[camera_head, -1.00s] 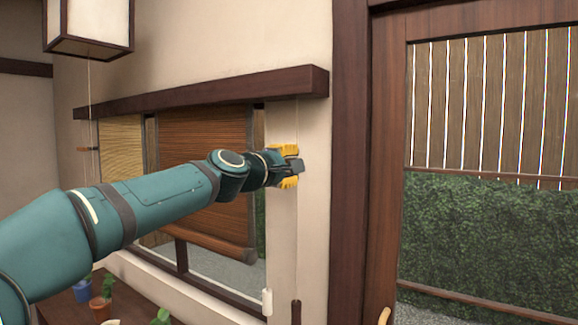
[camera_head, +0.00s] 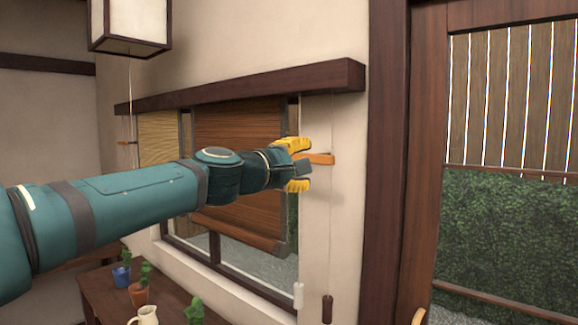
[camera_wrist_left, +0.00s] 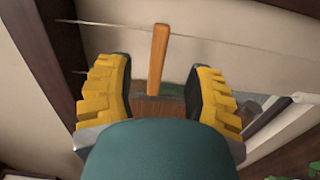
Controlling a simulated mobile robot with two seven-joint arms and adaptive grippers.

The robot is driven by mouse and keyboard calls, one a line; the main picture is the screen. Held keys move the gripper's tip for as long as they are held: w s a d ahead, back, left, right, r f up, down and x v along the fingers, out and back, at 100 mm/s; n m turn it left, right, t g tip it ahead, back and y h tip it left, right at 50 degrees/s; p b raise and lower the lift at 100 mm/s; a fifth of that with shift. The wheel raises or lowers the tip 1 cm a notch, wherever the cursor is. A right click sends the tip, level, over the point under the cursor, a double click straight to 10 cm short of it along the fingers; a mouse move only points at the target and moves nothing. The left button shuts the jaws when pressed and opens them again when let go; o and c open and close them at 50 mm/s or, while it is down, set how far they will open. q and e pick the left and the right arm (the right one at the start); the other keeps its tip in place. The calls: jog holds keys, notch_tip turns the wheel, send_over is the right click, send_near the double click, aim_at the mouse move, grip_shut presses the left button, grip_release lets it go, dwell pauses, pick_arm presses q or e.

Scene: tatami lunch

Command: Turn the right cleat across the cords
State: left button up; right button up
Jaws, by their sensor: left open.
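The right cleat (camera_head: 320,159) is a small orange-brown wooden bar on the pale wall right of the window. It lies about level, with its right end over a thin hanging cord (camera_head: 332,215). My left gripper (camera_head: 300,166), with yellow fingers, is open just left of the cleat and hides part of its left end. In the left wrist view the cleat (camera_wrist_left: 159,60) stands between the two open fingers (camera_wrist_left: 158,92), apart from both. A thin cord (camera_wrist_left: 225,36) runs across near its far end. My right gripper is not in view.
A brown slatted blind (camera_head: 235,125) hangs in the window behind my arm. White (camera_head: 298,295) and dark (camera_head: 327,309) cord pulls hang below. Another cleat (camera_head: 127,142) is at the far left. A dark door post (camera_head: 385,170) stands to the right. Potted plants (camera_head: 140,292) stand below.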

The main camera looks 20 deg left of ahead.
pick_arm(q)
jog(key=v, duration=0.3)
jog(key=shift+s, duration=0.2)
jog(key=shift+a+f, duration=0.1)
